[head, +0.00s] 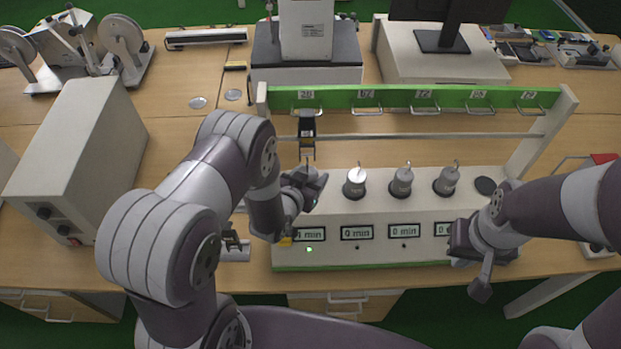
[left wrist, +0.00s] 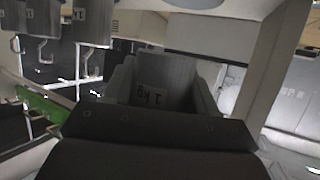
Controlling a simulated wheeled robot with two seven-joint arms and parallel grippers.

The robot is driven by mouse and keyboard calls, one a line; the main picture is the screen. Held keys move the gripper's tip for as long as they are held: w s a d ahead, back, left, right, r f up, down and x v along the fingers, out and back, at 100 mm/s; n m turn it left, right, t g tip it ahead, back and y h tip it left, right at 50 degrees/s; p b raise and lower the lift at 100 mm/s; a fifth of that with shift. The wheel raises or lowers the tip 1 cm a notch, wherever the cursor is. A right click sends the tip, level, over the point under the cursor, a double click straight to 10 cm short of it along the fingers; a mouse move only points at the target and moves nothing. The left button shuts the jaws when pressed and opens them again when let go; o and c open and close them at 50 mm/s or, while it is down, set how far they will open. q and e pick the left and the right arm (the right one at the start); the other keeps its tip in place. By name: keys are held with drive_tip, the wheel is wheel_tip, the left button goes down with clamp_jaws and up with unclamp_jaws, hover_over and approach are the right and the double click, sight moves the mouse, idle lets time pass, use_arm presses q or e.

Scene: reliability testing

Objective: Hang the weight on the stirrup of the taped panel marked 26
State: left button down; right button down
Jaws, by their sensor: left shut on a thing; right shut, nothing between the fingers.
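The green rail (head: 415,97) carries several number tags, the leftmost reading about 26. Below that tag hangs a dark taped panel (head: 307,124) with a wire stirrup (head: 307,150) at its lower end. My left gripper (head: 307,184) is just below the stirrup. It is shut on a grey weight marked 1 kg (left wrist: 165,90), which shows upside down in the left wrist view. The weight is mostly hidden in the head view. I cannot tell whether its hook touches the stirrup. My right gripper (head: 480,278) is shut and empty at the base's right front.
Three hooked weights (head: 355,184) (head: 401,182) (head: 446,180) stand on the white base (head: 380,215). A dark round spot (head: 485,186) at the right is bare. The leftmost display (head: 308,235) has a lit green lamp. A metal crossbar (head: 430,136) runs below the rail.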

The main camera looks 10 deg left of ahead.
sight(310, 166)
use_arm(q)
drive_tip(key=shift+w, duration=0.25)
drive_tip(key=shift+w+a+r+b, duration=0.1)
drive_tip(key=shift+w+a+b, duration=0.15)
drive_tip(key=shift+w, duration=0.4)
drive_tip(key=shift+w, duration=0.1)
drive_tip(key=shift+w+a+b, duration=0.2)
drive_tip(key=shift+w+b, duration=0.2)
drive_tip(key=shift+w, duration=0.3)
drive_tip(key=shift+f, duration=0.2)
drive_tip(key=shift+f+b, duration=0.25)
drive_tip(key=shift+b, duration=0.2)
drive_tip(key=shift+f+b, duration=0.25)
drive_tip(key=shift+b, duration=0.05)
idle(0.4)
